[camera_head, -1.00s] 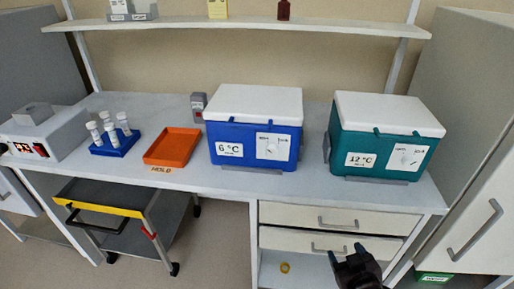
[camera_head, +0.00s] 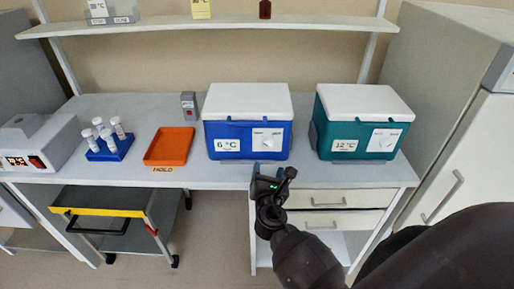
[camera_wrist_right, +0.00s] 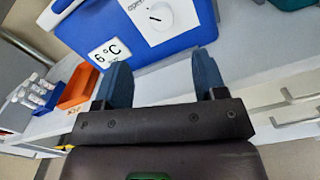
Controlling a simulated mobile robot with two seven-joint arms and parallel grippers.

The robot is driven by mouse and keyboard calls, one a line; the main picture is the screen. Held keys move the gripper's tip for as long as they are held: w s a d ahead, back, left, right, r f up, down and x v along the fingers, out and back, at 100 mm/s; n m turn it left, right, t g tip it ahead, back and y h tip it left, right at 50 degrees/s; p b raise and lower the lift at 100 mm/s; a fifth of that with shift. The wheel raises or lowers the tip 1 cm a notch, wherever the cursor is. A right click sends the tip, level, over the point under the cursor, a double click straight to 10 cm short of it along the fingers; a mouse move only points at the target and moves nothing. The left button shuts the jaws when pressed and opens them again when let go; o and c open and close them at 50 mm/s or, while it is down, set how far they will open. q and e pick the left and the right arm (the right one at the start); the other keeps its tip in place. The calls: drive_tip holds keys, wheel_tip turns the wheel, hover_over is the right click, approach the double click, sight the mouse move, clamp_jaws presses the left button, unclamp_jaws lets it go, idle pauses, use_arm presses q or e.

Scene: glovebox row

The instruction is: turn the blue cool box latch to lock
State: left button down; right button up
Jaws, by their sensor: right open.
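The blue cool box (camera_head: 240,138) with a white lid stands on the bench, with a "6 °C" label on its front left. Its latch (camera_head: 267,138) is a light knob on a white plate at the front right; it also shows in the right wrist view (camera_wrist_right: 160,15), with a dark slanted mark. My right gripper (camera_head: 270,176) is open and empty, in front of and below the box at the bench's front edge. In the right wrist view its two blue fingers (camera_wrist_right: 160,82) are spread, with the box beyond them. My left gripper is not in view.
A teal cool box (camera_head: 358,130) labelled "12 °C" stands to the right. An orange tray (camera_head: 169,147) and a blue rack with several white-capped tubes (camera_head: 110,148) are to the left. Drawers (camera_head: 330,200) lie below the bench, and a shelf (camera_head: 220,24) runs above.

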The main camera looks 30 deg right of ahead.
sight(268, 146)
drive_tip(key=x, duration=1.1)
drive_tip(key=shift+p, duration=0.3)
drive_tip(key=shift+c, duration=0.2)
drive_tip(key=c, duration=0.9)
